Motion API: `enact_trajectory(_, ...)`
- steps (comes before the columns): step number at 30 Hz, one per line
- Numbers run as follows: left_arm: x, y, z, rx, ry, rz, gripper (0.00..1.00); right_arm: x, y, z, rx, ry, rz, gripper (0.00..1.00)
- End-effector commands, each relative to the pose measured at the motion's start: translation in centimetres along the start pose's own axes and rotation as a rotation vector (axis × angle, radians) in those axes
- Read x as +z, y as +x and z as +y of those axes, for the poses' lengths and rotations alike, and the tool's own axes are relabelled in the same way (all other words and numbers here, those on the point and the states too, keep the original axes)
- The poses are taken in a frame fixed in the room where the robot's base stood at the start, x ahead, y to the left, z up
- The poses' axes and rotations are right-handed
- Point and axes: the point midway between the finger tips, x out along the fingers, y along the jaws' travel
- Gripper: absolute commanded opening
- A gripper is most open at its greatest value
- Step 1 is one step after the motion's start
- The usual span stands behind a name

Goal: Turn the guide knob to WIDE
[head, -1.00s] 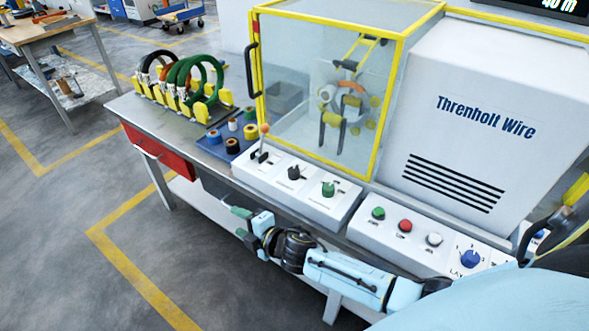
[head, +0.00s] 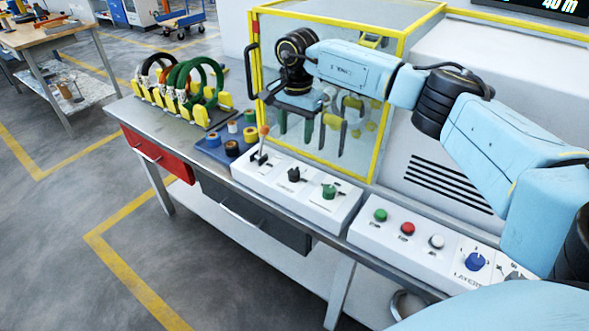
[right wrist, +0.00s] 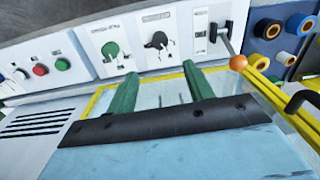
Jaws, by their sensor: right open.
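A white control box (head: 345,211) on the bench carries a black knob (head: 293,174), a green knob (head: 329,191) and an orange-tipped lever (head: 262,143). The labels are too small to read, so I cannot tell which knob is the guide knob. The right wrist view also shows the black knob (right wrist: 158,41) and the green knob (right wrist: 111,50) beyond the fingers. My right gripper (head: 295,132) is open and empty, above and behind the knobs, in front of the clear guard. Its green fingers show in the right wrist view (right wrist: 160,78), apart from both knobs. My left gripper is not in view.
The yellow-framed guard (head: 318,158) stands behind the control box. A second panel (head: 395,243) at the right has green, red and white buttons and a blue knob (head: 475,261). Wire coils (head: 202,82) in a rack and a blue tray (head: 213,147) of tape rolls are at the left.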

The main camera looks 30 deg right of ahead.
Motion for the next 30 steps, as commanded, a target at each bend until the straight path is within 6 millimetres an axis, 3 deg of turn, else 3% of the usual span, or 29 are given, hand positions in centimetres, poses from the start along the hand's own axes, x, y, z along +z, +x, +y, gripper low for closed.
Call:
enact_trajectory(5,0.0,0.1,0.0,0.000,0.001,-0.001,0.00,0.0,2.4,0.1,0.008,-0.001,0.001,0.52)
enact_trajectory(18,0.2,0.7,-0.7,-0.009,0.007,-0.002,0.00,0.1,11.1,0.1,0.003,-0.001,-0.001,0.52)
enact_trajectory(24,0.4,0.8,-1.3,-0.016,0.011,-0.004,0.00,0.1,12.8,0.0,0.002,0.000,-0.001,0.52)
enact_trajectory(30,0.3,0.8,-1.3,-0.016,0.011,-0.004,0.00,0.1,13.1,0.0,0.002,-0.001,0.000,0.52)
